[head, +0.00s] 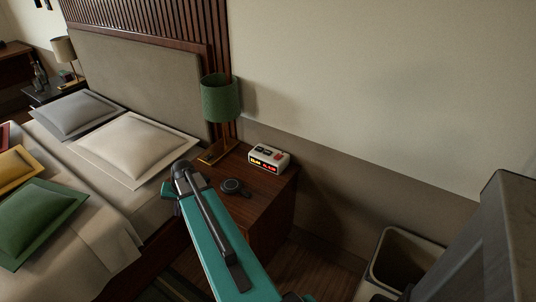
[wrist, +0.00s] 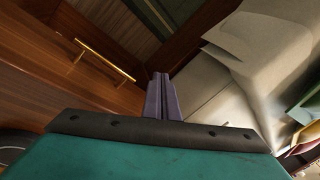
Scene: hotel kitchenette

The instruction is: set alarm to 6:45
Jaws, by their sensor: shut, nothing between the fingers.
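The digits are too small to read. My gripper (wrist: 162,92) shows in the wrist view with its fingers together and nothing between them. It faces the nightstand's drawer front and the side of the bed. In the head view my teal arm reaches toward the nightstand's left front, and the fingers are hidden. The clock is out of the wrist view.
A green-shaded lamp (head: 220,100) stands left of the clock. A brass drawer handle (wrist: 104,60) juts out near my gripper. The bed with pillows (head: 130,150) is left; a bin (head: 405,255) is right.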

